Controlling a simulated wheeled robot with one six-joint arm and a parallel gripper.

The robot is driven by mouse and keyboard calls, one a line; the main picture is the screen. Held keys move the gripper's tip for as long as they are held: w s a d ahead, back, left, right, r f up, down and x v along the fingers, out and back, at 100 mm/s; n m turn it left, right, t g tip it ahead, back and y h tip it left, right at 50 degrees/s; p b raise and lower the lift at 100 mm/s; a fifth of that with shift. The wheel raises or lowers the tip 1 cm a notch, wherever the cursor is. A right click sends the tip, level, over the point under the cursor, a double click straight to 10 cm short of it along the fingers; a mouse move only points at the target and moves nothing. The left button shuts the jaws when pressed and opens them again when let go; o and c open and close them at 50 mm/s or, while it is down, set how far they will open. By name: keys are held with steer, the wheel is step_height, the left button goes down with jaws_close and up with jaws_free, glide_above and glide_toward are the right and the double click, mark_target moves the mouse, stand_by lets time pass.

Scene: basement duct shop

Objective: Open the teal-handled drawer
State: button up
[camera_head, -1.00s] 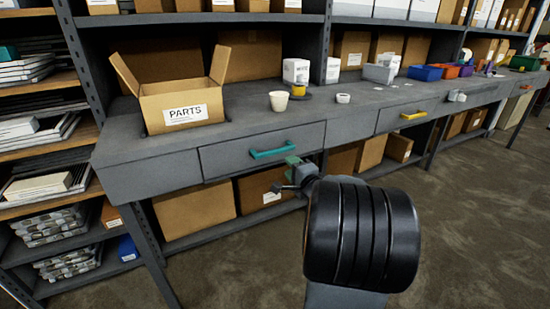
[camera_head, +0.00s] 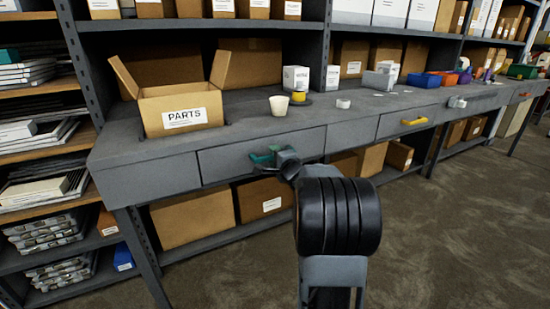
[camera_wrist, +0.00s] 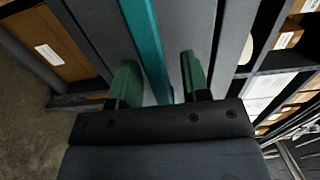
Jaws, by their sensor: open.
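The teal handle (camera_wrist: 146,45) is a bar on the front of a grey drawer (camera_head: 222,164) in the workbench. The drawer front looks flush with the bench. My gripper (camera_wrist: 155,82) has green fingers and is open. In the wrist view one finger is on each side of the handle bar, with gaps visible on both sides. In the head view my gripper (camera_head: 272,156) is at the handle and covers most of it.
An open PARTS box (camera_head: 182,110), a white cup (camera_head: 279,105) and a yellow roll (camera_head: 298,97) stand on the workbench (camera_head: 250,117). A yellow-handled drawer (camera_head: 408,120) is to the right. Cardboard boxes (camera_head: 192,219) sit below. The floor (camera_head: 450,230) at right is clear.

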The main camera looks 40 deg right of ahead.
jaws_close()
stand_by(0.3)
steer(key=shift+a, duration=0.1)
